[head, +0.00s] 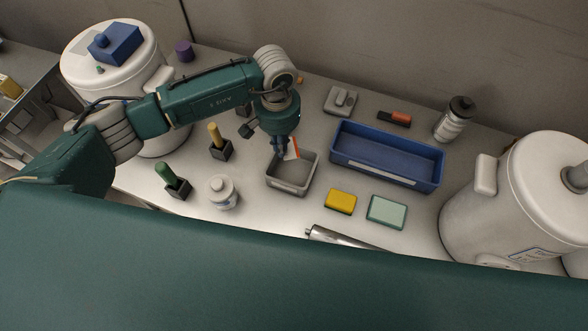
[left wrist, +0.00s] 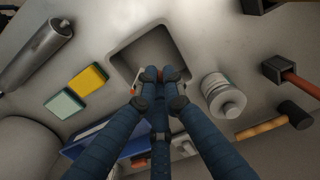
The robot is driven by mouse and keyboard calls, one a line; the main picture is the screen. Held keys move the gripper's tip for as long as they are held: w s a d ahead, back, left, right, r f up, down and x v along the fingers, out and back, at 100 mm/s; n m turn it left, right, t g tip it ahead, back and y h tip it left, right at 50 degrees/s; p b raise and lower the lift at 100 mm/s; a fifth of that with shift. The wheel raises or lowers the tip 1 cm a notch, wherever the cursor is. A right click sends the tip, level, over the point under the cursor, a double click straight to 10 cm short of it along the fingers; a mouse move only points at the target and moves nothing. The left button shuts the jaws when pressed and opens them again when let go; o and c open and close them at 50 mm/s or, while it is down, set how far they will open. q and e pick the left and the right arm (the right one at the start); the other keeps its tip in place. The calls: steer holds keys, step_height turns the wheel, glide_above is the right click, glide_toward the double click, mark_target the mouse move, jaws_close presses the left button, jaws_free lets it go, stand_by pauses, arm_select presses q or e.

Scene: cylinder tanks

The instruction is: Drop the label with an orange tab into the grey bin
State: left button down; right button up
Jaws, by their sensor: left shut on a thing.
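The label with an orange tab (head: 293,149) is a small white piece with an orange strip, held at the fingertips of my left gripper (head: 283,149). The left gripper is shut on it and points down over the back part of the grey bin (head: 287,188). The grey bin is a small open square box on the table. In the left wrist view my fingers (left wrist: 158,74) come together at the bin's opening, and the bin (left wrist: 125,62) lies beyond them. My right gripper is not in view.
A long blue tray (head: 390,173) stands right of the bin. A yellow sponge (head: 340,201) and a pale green one (head: 387,211) lie in front of it. A white jar (head: 222,192) stands left of the bin. White tanks (head: 490,215) flank the table.

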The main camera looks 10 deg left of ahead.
arm_select(q)
steer(key=shift+f, duration=0.65)
step_height(320, 180, down, 5)
steer(key=b, duration=0.3)
steer(key=shift+w, duration=0.1)
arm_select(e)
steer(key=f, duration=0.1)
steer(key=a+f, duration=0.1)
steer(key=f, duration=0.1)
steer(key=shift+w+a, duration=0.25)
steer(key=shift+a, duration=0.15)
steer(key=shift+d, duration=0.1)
arm_select(q)
steer(key=c, duration=1.8)
jaws_free()
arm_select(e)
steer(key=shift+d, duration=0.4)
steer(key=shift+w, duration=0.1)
arm_select(q)
step_height(320, 180, up, 12)
steer(key=shift+f, duration=0.1)
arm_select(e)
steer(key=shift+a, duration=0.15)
